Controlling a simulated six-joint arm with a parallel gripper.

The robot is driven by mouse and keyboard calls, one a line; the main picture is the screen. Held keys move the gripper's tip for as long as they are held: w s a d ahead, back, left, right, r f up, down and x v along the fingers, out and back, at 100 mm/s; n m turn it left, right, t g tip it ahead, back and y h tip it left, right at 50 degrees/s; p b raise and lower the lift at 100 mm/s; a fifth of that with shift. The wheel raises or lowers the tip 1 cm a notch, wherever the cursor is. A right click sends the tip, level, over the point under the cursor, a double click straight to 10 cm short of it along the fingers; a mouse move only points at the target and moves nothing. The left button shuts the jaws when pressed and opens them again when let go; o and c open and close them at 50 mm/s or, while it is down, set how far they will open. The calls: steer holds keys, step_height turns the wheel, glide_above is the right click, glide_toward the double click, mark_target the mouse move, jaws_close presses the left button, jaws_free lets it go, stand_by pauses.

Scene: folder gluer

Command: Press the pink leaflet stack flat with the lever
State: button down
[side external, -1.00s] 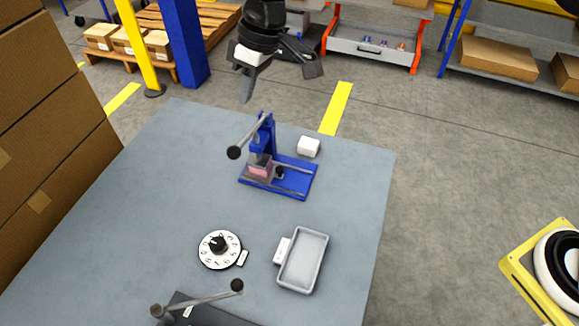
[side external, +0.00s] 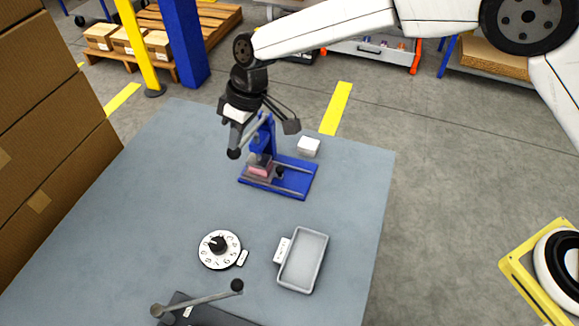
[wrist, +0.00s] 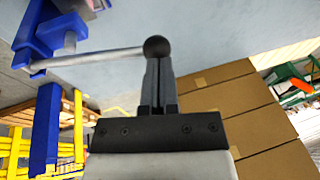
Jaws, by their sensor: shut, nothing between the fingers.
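The blue press (side external: 292,182) stands on the grey table, with the pink leaflet stack (side external: 259,170) on its base under the press head. Its lever (side external: 254,134) slopes down to a black ball knob (side external: 234,153). My gripper (side external: 235,140) is shut and empty, right above the knob; partly covering the lever. In the wrist view, the closed fingers (wrist: 159,88) point at the knob (wrist: 156,47), with their tips at or very close to it; I cannot tell whether they touch. The stack is not visible in the wrist view.
A white block (side external: 308,147) sits behind the press. A numbered dial (side external: 219,249), a grey tray (side external: 318,262) and another black-knobbed lever (side external: 205,299) are nearer the front. Stacked cartons (side external: 45,150) stand at the left. The table left of the press is clear.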

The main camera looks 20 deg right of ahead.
mark_target(236, 156)
steer(key=shift+f, duration=0.1)
steer(key=shift+s+a+f+t, duration=0.2)
steer(key=shift+f+t, duration=0.1)
steer(key=shift+f, duration=0.2)
steer(key=f, duration=0.3)
steer(key=shift+s+a+f+h, duration=0.25)
steer(key=shift+s+a+h, duration=0.1)
steer(key=shift+s+h, duration=0.05)
steer(key=shift+s+f, duration=0.1)
steer(key=shift+f, duration=0.2)
steer(key=shift+s+a, duration=0.1)
steer(key=shift+s, duration=0.05)
stand_by(0.7)
steer(key=s+a+v, duration=0.1)
steer(key=v, duration=1.3)
steer(key=shift+a+r, duration=0.25)
steer(key=shift+r, duration=0.25)
steer(key=shift+s, duration=0.1)
